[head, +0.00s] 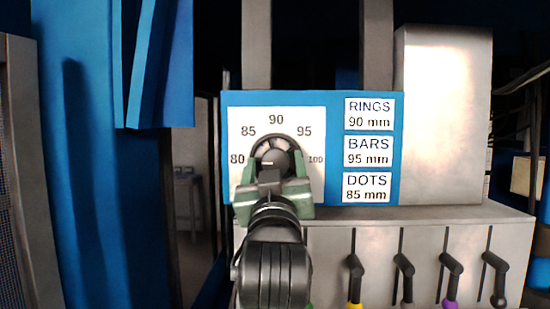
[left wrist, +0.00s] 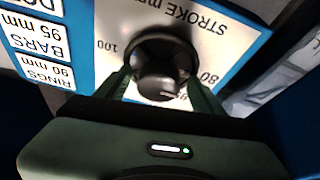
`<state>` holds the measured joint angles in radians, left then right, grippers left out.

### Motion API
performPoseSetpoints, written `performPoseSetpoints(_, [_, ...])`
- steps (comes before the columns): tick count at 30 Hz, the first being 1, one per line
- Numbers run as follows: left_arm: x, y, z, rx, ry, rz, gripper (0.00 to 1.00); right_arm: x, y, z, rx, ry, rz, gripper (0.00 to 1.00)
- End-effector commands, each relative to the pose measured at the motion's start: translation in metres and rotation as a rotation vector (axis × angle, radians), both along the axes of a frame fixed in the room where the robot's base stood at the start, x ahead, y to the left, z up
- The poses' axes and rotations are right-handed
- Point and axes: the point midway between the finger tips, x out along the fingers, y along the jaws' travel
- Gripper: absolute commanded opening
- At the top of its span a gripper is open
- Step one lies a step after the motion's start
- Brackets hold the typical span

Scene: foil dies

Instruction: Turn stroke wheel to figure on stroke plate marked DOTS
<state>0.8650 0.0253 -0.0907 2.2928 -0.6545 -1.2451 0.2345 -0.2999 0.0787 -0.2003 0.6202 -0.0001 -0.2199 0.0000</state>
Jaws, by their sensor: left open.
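The stroke wheel (head: 278,146) is a dark round knob on a white dial face (head: 238,122) marked 80, 85, 90, 95 and 100. A short pale mark shows on the knob; which figure it points to I cannot tell. The blue stroke plate (head: 334,150) carries the labels RINGS 90 mm, BARS 95 mm and DOTS 85 mm (head: 367,187). My left gripper (head: 275,172) is open in front of the dial, with its green fingers on either side of the wheel. The left wrist view shows the wheel (left wrist: 160,65) between the fingers; contact is unclear. My right gripper is out of view.
A grey metal box (head: 445,110) stands right of the plate. Below it, several levers (head: 404,275) with coloured parts stick out of a metal panel (head: 380,242). A blue upright panel (head: 90,180) stands at the left.

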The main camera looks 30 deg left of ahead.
Motion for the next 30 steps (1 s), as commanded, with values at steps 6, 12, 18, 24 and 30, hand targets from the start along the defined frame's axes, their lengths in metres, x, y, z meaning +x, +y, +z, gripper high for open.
performPoseSetpoints(6, [0.004,0.002,0.001,0.000,0.000,-0.001,0.68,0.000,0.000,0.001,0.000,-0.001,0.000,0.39])
performPoseSetpoints(12, [0.003,0.002,0.001,0.000,0.001,-0.001,0.43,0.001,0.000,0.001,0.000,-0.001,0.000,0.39])
performPoseSetpoints(18, [0.003,0.002,0.001,0.001,0.001,-0.001,0.06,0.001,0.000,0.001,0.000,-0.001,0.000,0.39])
performPoseSetpoints(24, [0.003,0.002,0.002,0.021,0.015,0.000,0.06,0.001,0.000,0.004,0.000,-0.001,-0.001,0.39])
performPoseSetpoints(30, [0.003,0.003,0.003,0.101,0.065,-0.001,0.06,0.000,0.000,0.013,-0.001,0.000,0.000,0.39])
